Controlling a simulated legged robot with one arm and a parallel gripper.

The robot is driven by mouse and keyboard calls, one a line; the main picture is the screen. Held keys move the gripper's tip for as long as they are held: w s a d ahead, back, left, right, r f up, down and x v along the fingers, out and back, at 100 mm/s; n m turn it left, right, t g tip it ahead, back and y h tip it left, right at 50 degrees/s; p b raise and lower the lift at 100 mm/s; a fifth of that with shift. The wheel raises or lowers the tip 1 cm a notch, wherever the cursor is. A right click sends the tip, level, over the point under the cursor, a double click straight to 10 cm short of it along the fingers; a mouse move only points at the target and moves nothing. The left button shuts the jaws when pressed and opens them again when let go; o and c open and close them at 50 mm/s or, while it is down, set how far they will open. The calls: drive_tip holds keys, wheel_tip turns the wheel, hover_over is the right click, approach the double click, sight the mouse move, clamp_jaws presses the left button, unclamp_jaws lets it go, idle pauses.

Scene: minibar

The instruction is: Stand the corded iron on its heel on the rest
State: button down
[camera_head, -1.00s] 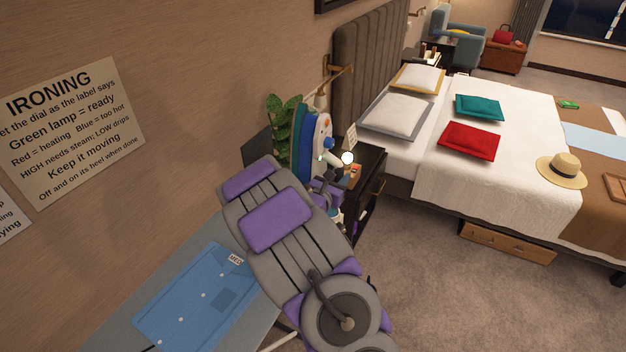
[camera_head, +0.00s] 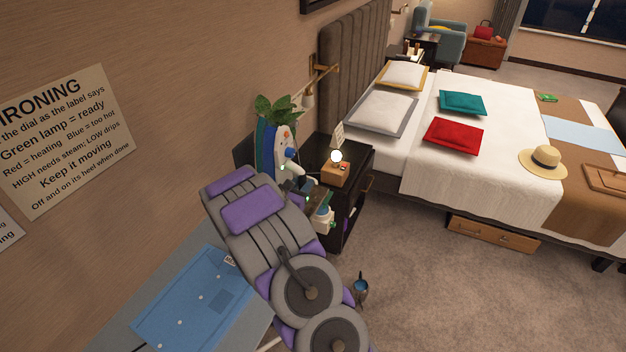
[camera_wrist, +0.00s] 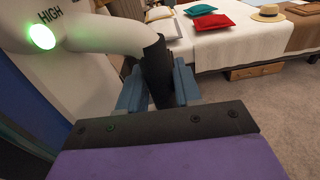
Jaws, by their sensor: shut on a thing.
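The iron (camera_head: 283,150) has a white body, a blue dial and blue and green layers along its left side. It is upright, nose up, beyond my arm in the head view. In the wrist view, its white body (camera_wrist: 85,75) shows a HIGH mark and a lit green lamp, with a black grip (camera_wrist: 158,72) on its handle. My gripper (camera_wrist: 158,88) is shut on that grip. In the head view my arm hides the iron's heel, so I cannot tell whether it touches anything. I cannot make out the rest clearly.
A blue shirt (camera_head: 195,300) lies on the grey ironing board (camera_head: 120,318), close to the left wall. A dark nightstand (camera_head: 353,190) carries a small orange box (camera_head: 336,173). A plant (camera_head: 278,112) stands behind the iron.

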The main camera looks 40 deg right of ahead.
drive_tip(key=shift+w+a+f, duration=0.3)
drive_tip(key=shift+w+a, duration=0.2)
drive_tip(key=shift+w, duration=0.05)
drive_tip(key=shift+w+a+f, duration=0.3)
drive_tip(key=shift+w+a, duration=0.2)
drive_tip(key=shift+w, duration=0.05)
drive_tip(key=d+f, duration=0.2)
drive_tip(key=shift+w+d+f, duration=0.3)
drive_tip(key=shift+d+f, duration=0.05)
drive_tip(key=shift+a+r, duration=0.2)
drive_tip(key=shift+a, duration=1.15)
drive_tip(key=shift+d+f, duration=0.15)
drive_tip(key=shift+d, duration=0.45)
drive_tip(key=shift+d+f, duration=0.15)
drive_tip(key=shift+d, duration=0.4)
drive_tip(key=shift+a+r, duration=0.25)
drive_tip(key=shift+a, duration=0.75)
drive_tip(key=shift+d+f, duration=0.25)
drive_tip(key=shift+d, duration=0.6)
drive_tip(key=shift+a, duration=0.7)
drive_tip(key=shift+d+f, duration=0.45)
drive_tip(key=shift+d, duration=0.1)
drive_tip(key=c, duration=1.2)
unclamp_jaws()
drive_tip(key=shift+a, duration=0.1)
drive_tip(key=o, duration=0.5)
drive_tip(key=shift+a, duration=0.35)
drive_tip(key=shift+c, duration=0.2)
drive_tip(key=shift+o, duration=0.2)
drive_tip(key=shift+d, duration=0.15)
